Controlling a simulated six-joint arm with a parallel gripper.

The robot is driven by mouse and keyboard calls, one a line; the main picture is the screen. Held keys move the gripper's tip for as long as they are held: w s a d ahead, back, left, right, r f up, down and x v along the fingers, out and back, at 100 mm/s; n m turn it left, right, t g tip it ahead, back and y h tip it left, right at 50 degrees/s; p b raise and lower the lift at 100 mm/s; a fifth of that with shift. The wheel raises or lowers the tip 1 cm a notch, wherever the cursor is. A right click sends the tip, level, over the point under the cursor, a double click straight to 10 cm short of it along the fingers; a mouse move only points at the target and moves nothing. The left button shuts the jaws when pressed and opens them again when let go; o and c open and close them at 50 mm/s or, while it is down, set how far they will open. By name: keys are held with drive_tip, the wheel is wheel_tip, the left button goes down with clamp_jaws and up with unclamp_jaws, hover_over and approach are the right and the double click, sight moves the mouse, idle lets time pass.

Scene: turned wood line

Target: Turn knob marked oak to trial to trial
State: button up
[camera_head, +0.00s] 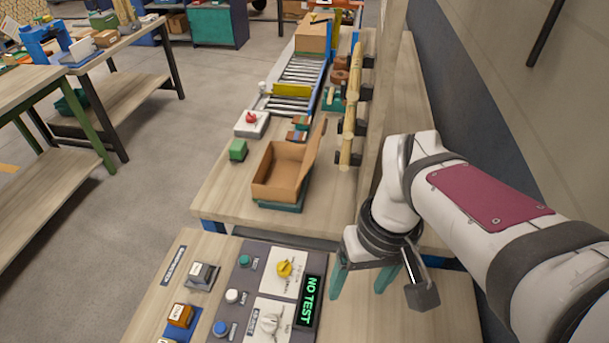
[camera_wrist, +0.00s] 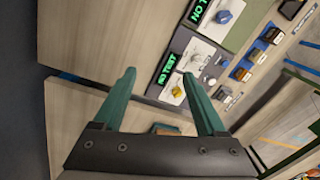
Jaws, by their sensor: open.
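A dark control panel (camera_head: 239,281) lies on the near bench. It carries a yellow knob (camera_head: 285,268) and a white knob (camera_head: 270,323) on white plates, beside a green-lit display (camera_head: 310,301) reading NO TEST. The yellow knob also shows in the wrist view (camera_wrist: 178,91), with the white knob (camera_wrist: 197,57) and a blue knob (camera_wrist: 224,16) beyond. The knob labels are too small to read, so I cannot tell which is marked oak. My gripper (camera_head: 376,283) is open and empty, to the right of the panel and apart from it. Its teal fingers show in the wrist view (camera_wrist: 160,76).
Green, white and blue buttons (camera_head: 232,296) line the panel's left side, with switches (camera_head: 203,275) further left. An open cardboard box (camera_head: 280,175) and a red-knobbed white unit (camera_head: 251,123) stand on the bench behind. A roller conveyor (camera_head: 300,75) runs beyond. A wall is on the right.

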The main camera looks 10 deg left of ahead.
drive_tip(key=w+a+f+n, duration=0.2)
drive_tip(key=w+a+n, duration=0.3)
drive_tip(key=w+n, duration=0.1)
drive_tip(key=n+h, duration=0.1)
drive_tip(key=n, duration=0.7)
hover_over(284, 264)
wheel_tip(284, 264, down, 5)
drive_tip(key=shift+n, duration=0.3)
wheel_tip(284, 264, down, 16)
drive_tip(key=shift+r, duration=0.25)
clamp_jaws()
